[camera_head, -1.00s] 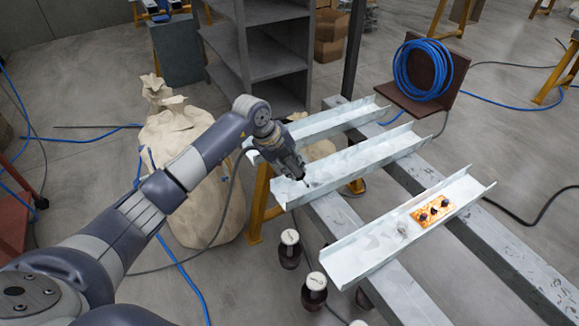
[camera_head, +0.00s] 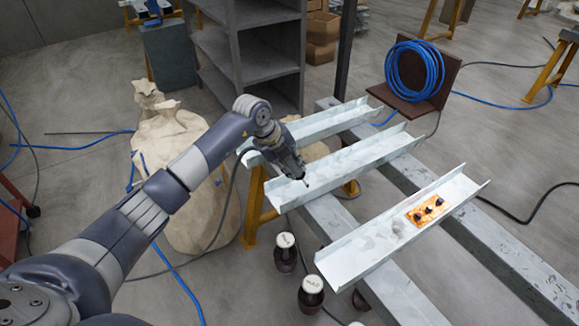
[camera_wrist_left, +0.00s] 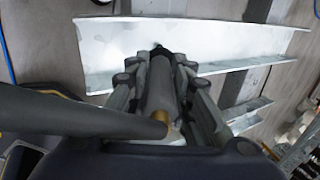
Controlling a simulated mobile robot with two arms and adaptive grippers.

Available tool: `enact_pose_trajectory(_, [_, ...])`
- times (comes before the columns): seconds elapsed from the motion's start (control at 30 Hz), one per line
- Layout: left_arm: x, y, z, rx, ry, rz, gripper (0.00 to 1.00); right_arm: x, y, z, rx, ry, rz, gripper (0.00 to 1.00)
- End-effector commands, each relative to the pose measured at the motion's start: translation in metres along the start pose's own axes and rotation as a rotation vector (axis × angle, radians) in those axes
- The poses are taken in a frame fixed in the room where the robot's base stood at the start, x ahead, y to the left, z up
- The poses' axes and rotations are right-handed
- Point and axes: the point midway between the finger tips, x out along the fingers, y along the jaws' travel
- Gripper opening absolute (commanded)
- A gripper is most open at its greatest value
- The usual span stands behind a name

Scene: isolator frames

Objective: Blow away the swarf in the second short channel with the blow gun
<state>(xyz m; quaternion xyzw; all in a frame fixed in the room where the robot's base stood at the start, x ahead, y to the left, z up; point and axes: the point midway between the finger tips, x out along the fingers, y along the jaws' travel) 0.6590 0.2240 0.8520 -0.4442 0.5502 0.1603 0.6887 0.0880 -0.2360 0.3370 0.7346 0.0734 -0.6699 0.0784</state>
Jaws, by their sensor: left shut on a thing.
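Three short pale metal channels lie side by side across grey beams. The middle channel (camera_head: 370,155) has its left end under my left gripper (camera_head: 296,170). That gripper is shut on the blow gun (camera_wrist_left: 160,90), whose grey barrel shows between the fingers in the left wrist view. The blow gun's dark tip (camera_head: 307,184) points down into the middle channel near its left end; whether it touches the floor is unclear. Faint grey flecks show in this channel, too small to tell as swarf. The channel also fills the top of the left wrist view (camera_wrist_left: 215,40). My right gripper is not in view.
The near channel (camera_head: 350,262) holds an orange plate (camera_head: 427,211) with dark knobs and a small grey clump. The far channel (camera_head: 330,122) lies behind. Dark bottles (camera_head: 285,252) with pale caps stand below the channel ends. A pale sack (camera_head: 180,150) stands left, by the arm.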

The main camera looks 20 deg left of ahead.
Motion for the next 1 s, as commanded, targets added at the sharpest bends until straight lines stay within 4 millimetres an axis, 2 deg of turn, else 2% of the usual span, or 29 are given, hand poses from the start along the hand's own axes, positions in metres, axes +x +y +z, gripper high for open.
enact_pose_trajectory(1.0, [0.011,-0.018,0.0,0.0,0.0,0.0,0.0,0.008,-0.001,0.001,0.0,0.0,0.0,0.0])
